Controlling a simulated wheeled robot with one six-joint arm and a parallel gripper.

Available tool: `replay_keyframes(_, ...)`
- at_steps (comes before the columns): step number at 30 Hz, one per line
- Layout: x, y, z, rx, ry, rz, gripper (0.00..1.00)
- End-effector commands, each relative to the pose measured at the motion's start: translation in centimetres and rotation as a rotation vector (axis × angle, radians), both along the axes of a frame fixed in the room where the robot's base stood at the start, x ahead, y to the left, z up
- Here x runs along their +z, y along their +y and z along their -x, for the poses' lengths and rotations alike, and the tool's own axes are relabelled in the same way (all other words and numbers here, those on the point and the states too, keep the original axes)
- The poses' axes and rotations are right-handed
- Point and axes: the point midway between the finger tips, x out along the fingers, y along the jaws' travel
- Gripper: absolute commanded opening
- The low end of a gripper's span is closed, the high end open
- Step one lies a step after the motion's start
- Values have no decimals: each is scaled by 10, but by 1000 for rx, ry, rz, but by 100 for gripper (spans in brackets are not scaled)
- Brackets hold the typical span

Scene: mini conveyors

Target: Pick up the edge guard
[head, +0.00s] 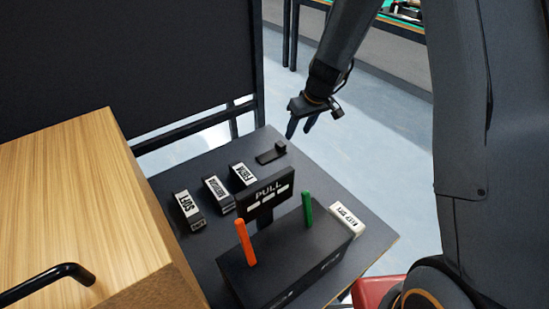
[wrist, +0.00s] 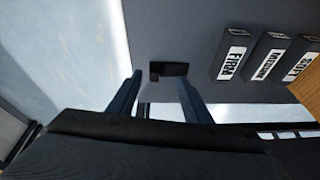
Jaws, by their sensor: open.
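A small black L-shaped piece, which I take for the edge guard (head: 271,153), lies near the far right edge of the dark table, with a short raised block at one end. In the wrist view the edge guard (wrist: 170,69) appears just beyond and between my fingertips. My gripper (head: 302,126) is open and empty, above and to the right of the edge guard in the head view. Its two dark fingers also show in the wrist view (wrist: 159,80), apart from each other. No contact with the guard is visible.
Black blocks labelled SOFT (head: 187,210), MEDIUM (head: 218,194) and FIRM (head: 243,176) stand left of the guard. A dark box (head: 290,263) with a PULL sign, an orange stick and a green stick stands nearer. A white-labelled block (head: 346,220) sits beside it. A wooden cabinet (head: 75,190) is left.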

Motion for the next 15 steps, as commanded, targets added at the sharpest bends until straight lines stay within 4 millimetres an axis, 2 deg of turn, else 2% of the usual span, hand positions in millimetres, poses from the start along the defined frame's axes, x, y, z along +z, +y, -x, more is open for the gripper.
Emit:
replay_keyframes(1,-23,6,-18,27,-14,1,45)
replay_keyframes(3,-42,12,-35,57,-35,2,45)
replay_keyframes(6,-59,18,-53,91,-59,7,45)
replay_keyframes(15,-84,27,-69,117,-74,11,45)
